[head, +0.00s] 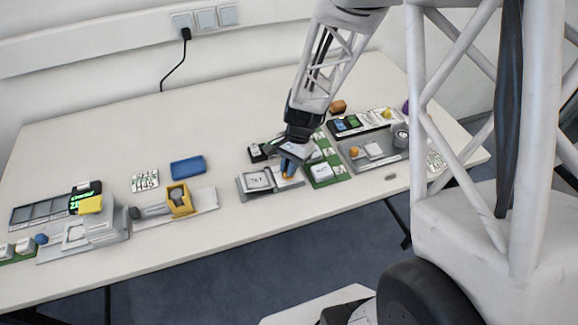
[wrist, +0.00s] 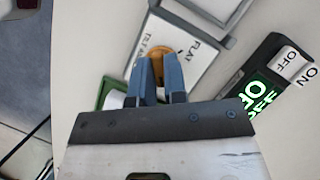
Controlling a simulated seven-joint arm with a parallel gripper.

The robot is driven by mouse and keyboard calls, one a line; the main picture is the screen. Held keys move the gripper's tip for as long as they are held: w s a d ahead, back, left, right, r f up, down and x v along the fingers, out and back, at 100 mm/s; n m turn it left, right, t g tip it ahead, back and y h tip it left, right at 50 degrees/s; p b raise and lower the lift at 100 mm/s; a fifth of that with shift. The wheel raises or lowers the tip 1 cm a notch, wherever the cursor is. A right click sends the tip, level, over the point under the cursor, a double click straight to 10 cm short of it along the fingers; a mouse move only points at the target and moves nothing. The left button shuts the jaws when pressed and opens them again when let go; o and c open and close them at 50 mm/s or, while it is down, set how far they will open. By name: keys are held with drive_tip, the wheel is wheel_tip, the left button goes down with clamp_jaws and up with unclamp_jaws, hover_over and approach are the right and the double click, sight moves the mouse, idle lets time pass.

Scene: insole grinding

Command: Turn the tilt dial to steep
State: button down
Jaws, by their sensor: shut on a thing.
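The tilt dial is an orange knob (wrist: 158,52) on a white plate (wrist: 190,72) in the wrist view. The word FLAT is printed beside it; other lettering on the plate is partly covered. My gripper (wrist: 160,72) has its two blue fingers closed around the knob. In the head view my gripper (head: 290,168) reaches down to the front middle of the table, and a bit of the orange dial (head: 287,177) shows under its fingertips. The dial's pointer and any steep mark cannot be made out.
A black switch box (wrist: 262,90) with ON and OFF keys and a lit green display lies right of the plate. A grey tray (head: 242,190) sits left of my gripper, a green board (head: 333,157) right. A blue block (head: 187,167) lies farther left. The table's back is clear.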

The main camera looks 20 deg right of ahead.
drive_tip(key=shift+f, duration=0.1)
drive_tip(key=c, duration=1.2)
unclamp_jaws()
drive_tip(key=shift+o, duration=0.2)
drive_tip(key=v, duration=0.8)
drive_tip(key=shift+a, duration=0.1)
